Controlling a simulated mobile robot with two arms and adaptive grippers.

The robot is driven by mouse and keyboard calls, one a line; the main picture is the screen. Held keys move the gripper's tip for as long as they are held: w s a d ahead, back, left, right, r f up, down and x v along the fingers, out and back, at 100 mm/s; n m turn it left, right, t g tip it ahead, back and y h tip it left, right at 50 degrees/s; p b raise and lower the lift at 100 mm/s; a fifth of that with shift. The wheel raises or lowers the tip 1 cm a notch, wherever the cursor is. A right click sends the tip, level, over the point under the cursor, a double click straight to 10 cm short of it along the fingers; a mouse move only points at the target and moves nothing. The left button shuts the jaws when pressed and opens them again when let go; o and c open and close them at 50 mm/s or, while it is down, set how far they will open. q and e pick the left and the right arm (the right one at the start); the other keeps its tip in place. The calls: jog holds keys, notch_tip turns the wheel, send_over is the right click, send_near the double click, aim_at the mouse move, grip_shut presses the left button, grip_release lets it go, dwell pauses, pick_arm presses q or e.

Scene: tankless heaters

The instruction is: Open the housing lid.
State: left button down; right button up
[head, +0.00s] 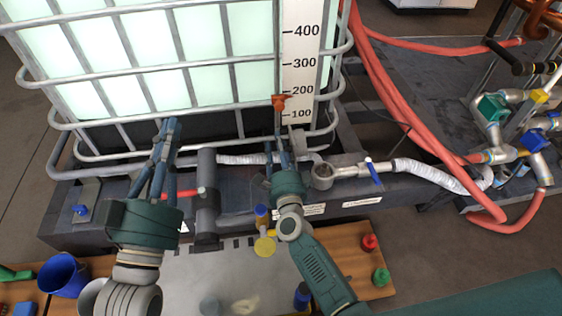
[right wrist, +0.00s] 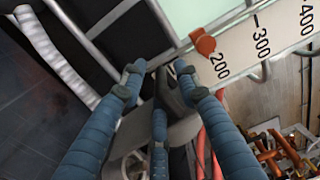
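In the head view, a grey metal fitting (head: 322,176) with a round opening sits below the tank's scale, just right of my right gripper (head: 279,150). I cannot tell for sure which part is the housing lid. In the right wrist view, a dark grey lever-like piece (right wrist: 174,94) and a grey rounded body (right wrist: 150,132) lie between and behind my right gripper's fingers (right wrist: 157,72). Those fingers are apart, and a firm hold on the piece does not show. My left gripper (head: 165,140) points up in front of the tank's lower bars; its grip is unclear.
A caged tank (head: 150,60) with a printed scale (head: 298,60) stands behind. Red hoses (head: 390,90) and a blue-handled valve (head: 372,172) are at right. A wooden table (head: 345,240) with caps and a blue bucket (head: 63,275) is in front.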

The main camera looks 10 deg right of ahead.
jog(key=s, duration=0.9)
jog(key=shift+s, duration=0.4)
jog(key=shift+f, duration=0.1)
